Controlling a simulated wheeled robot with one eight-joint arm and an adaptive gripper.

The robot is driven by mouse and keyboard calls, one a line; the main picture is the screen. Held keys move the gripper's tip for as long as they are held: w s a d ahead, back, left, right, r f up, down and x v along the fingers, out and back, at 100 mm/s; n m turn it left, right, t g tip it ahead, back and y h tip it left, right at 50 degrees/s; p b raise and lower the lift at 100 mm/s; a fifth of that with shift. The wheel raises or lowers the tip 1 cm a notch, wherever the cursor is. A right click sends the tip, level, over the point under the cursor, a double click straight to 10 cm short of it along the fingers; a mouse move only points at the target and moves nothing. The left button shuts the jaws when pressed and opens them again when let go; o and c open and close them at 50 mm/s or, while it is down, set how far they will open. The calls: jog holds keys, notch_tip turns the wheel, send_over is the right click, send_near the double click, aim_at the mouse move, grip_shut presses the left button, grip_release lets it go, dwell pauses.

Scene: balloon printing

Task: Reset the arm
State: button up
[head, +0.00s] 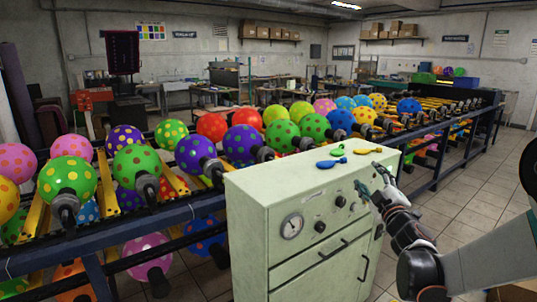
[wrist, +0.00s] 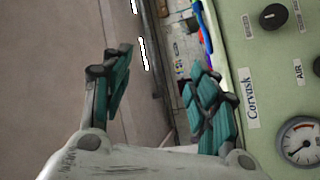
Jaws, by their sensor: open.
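My gripper (head: 376,182) is at the right front corner of the pale green cabinet, close to its control face. In the wrist view my gripper (wrist: 160,85) shows two teal-padded fingers spread apart with nothing between them. The cabinet (head: 262,205) has a round gauge, several black knobs and drawer handles on its front. In the wrist view the cabinet panel (wrist: 262,75) fills the right side, with a knob and the gauge (wrist: 298,140). On the cabinet top lie a green deflated balloon (head: 338,150), a blue one (head: 326,164) and a yellow one (head: 367,151).
A long rack (head: 190,208) with several polka-dotted balloons on black holders runs behind the cabinet, from left front to right back. Tiled floor (head: 470,185) is open on the right. Workbenches and shelves with boxes (head: 270,33) line the back wall.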

jog(key=s+r+m+g+h, duration=0.2)
jog(key=s+m+g+h, duration=0.4)
jog(key=s, duration=0.6)
jog(key=s+a+f+m+g+y, duration=0.1)
jog(key=s+a+f+m+g, duration=0.1)
jog(key=s, duration=0.6)
jog(key=s+a+f+m+g+y, duration=0.2)
jog(key=s+a+f, duration=0.3)
jog(key=s, duration=0.4)
jog(key=s+a+f+m+g+y, duration=0.1)
jog(key=s+a+f+g+y, duration=0.1)
jog(key=s+f, duration=0.3)
jog(key=s+a, duration=0.1)
jog(key=s, duration=0.2)
jog(key=shift+s+a+f+m+b, duration=0.15)
jog(key=shift+s+f+m+b, duration=0.15)
jog(key=shift+s+m, duration=0.1)
